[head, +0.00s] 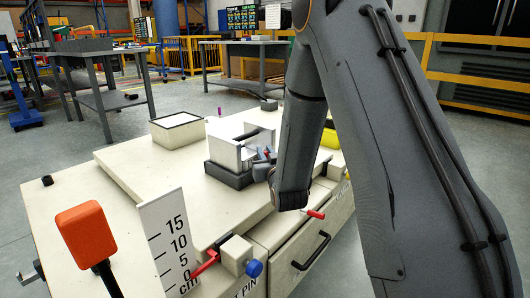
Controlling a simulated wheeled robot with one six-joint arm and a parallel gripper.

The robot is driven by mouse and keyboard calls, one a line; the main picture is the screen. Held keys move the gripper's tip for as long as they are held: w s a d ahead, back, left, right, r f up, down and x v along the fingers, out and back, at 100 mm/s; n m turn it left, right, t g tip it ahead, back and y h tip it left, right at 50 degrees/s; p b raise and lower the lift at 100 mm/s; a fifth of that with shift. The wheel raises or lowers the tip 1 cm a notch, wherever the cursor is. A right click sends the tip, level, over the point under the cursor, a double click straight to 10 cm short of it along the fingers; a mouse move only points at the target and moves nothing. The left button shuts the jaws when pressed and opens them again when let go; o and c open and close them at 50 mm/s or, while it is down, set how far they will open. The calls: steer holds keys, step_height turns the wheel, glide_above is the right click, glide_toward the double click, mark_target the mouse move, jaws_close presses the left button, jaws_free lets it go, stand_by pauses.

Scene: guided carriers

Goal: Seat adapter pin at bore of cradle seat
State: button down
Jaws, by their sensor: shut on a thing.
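The cradle seat (230,174) is a pale block with upright plates on a dark base, standing on the cream bench top. Its bore cannot be made out from here. My gripper (264,157) is close against the right side of the cradle seat, at the end of my grey arm, and is small and partly hidden by the arm. It is shut on the adapter pin, which is mostly hidden between the fingers and the wrist. I cannot tell whether the pin touches the cradle.
The cream bench top (135,172) has free room left of the cradle. An open pale box (178,131) stands behind. An orange-headed post (86,232), a centimetre scale (168,240) and a red-levered clamp (236,255) stand at the front. A yellow item (330,138) is right of my arm.

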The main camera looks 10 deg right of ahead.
steer(key=shift+f, duration=0.15)
steer(key=c, duration=1.6)
jaws_free()
steer(key=shift+o, duration=0.2)
steer(key=shift+f, duration=0.1)
steer(key=shift+s, duration=0.1)
steer(key=s+p, duration=0.2)
steer(key=s, duration=0.5)
steer(key=shift+s, duration=0.3)
